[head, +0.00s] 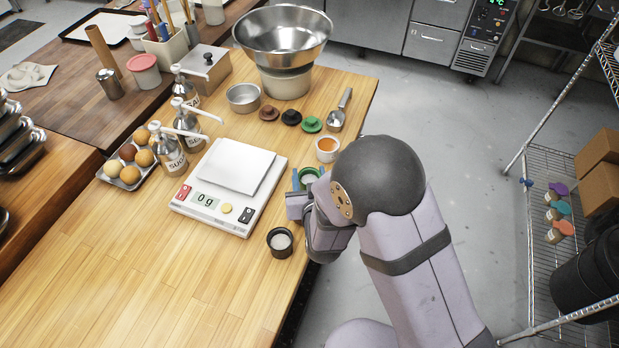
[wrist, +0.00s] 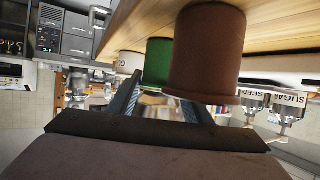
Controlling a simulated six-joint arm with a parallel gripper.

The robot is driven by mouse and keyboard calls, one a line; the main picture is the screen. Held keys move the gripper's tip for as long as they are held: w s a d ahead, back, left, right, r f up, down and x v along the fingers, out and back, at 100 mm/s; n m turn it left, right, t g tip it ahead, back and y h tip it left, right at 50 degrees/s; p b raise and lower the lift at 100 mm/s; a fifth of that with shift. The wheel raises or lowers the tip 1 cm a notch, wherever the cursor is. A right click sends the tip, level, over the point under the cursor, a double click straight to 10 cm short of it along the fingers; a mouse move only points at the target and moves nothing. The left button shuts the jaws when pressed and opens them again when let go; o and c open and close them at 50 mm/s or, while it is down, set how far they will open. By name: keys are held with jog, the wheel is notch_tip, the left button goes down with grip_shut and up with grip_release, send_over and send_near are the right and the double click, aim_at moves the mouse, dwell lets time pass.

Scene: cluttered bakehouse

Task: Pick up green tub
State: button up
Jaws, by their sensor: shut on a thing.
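The green tub (head: 309,175) is at the right edge of the wooden table, right of the scale, with pale contents. In the wrist view, which is upside down, its green side (wrist: 157,60) shows between my finger ends. My gripper (head: 299,192) is shut on it, with a blue jaw on either side; the wrist view shows the fingers (wrist: 160,92) reaching to it. Part of the tub is hidden by my gripper. I cannot tell whether its base touches the table.
A dark brown tub (head: 280,242) stands close in front, large in the wrist view (wrist: 207,55). A white tub with orange contents (head: 327,150) stands just behind. The scale (head: 230,185) reads 0 g. Lids (head: 291,117) and a scoop (head: 340,110) lie farther back. The table's front is clear.

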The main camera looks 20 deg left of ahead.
jog(key=shift+r, duration=0.15)
notch_tip(320, 180, up, 10)
jog(key=b, duration=0.1)
dwell(0.6)
jog(key=shift+s+a+f+n+g+y+b, duration=0.35)
jog(key=shift+s+a+f+b, duration=0.25)
jog(key=shift+s+a+f, duration=0.4)
jog(key=a+r+n+g+y, duration=0.1)
jog(key=a+r, duration=0.2)
jog(key=a, duration=0.4)
jog(key=a+r+n+g+y+b, duration=0.1)
jog(key=a+r+n, duration=0.1)
jog(key=a, duration=0.5)
jog(key=shift+a+r+y, duration=0.25)
jog(key=shift+r+y, duration=0.1)
jog(key=shift+r, duration=0.45)
jog(key=shift+s+f+p, duration=0.1)
jog(key=shift+f+p, duration=0.25)
jog(key=shift+f, duration=4.65)
jog(key=shift+f, duration=0.1)
